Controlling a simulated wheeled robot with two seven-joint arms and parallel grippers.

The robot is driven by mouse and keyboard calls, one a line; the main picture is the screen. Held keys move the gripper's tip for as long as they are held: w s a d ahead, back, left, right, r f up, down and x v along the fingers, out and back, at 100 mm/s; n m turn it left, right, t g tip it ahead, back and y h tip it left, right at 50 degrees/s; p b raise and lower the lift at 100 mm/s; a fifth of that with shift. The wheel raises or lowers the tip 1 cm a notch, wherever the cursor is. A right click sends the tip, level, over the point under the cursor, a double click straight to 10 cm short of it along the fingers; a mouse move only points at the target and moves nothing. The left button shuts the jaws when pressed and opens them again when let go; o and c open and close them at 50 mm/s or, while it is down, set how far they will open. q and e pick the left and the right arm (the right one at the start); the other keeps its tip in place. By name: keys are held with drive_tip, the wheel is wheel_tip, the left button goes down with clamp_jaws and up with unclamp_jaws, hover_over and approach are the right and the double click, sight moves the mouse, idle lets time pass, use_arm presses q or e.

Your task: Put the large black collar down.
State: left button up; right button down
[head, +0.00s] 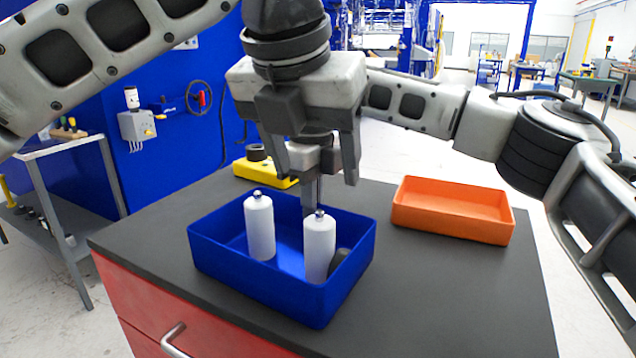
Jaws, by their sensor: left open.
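A black collar-like piece (257,152) sits on the yellow block (262,171) at the back of the table; I cannot tell its size. Another dark round piece (340,259) leans inside the blue bin (262,296), at its right, beside a white bottle (319,247). My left gripper (317,182) is open, pointing down above the back of the blue bin, with nothing seen between its fingers. My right gripper (312,200) is behind it, pointing down near the right-hand bottle's top. Its fingers overlap in view, so its opening is unclear.
A second white bottle (260,227) stands in the left of the blue bin. An empty-looking orange tray (453,210) lies at the right of the dark tabletop (437,291). The front right of the tabletop is clear. Both arms cross close together above the bin.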

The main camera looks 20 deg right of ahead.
use_arm(q)
drive_tip(key=v, duration=0.8)
use_arm(e)
drive_tip(key=c, duration=1.6)
unclamp_jaws()
drive_tip(key=shift+o, duration=0.2)
